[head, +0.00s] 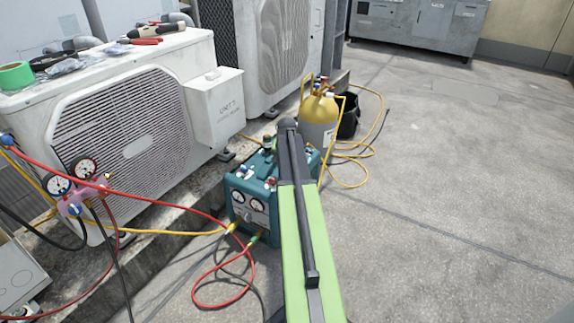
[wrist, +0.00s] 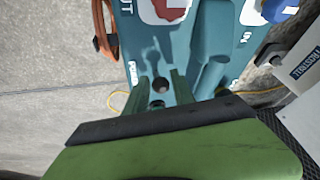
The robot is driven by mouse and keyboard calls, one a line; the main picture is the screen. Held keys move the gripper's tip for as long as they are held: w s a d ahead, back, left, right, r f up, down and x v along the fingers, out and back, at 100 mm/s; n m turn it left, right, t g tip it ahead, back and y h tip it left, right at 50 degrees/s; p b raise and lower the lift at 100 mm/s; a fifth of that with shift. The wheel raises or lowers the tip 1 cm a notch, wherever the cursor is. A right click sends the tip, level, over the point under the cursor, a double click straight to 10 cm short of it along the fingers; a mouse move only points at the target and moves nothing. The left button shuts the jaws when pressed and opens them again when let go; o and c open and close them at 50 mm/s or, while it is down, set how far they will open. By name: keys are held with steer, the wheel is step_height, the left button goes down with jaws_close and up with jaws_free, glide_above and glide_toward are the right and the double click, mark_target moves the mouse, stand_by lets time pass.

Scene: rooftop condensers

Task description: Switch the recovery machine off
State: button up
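The teal recovery machine (head: 241,207) stands on the roof floor, with two gauges and blue and red knobs on its front. My arm covers its right part in the head view. In the wrist view its teal panel (wrist: 205,25) fills the upper middle, with "OUT" and "IN" lettering. My gripper (wrist: 161,88) shows as two green fingers set apart over this panel, with nothing held between them. Two small dark round spots on the panel show in the gap. Small lettering lies on both sides of the fingers. I cannot tell which part is the power switch or its position.
A yellow and grey cylinder (head: 318,118) and a black bucket (head: 348,116) stand behind the machine. A white condenser (head: 130,130) stands at left, with a gauge manifold (head: 80,186) before it. Red hose (head: 205,283) and yellow hose loop on the floor. The right floor is clear.

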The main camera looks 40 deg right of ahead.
steer(key=o, duration=0.3)
steer(key=shift+o, duration=0.2)
steer(key=p+v, duration=1.6)
steer(key=v, duration=0.1)
steer(key=shift+r, duration=0.2)
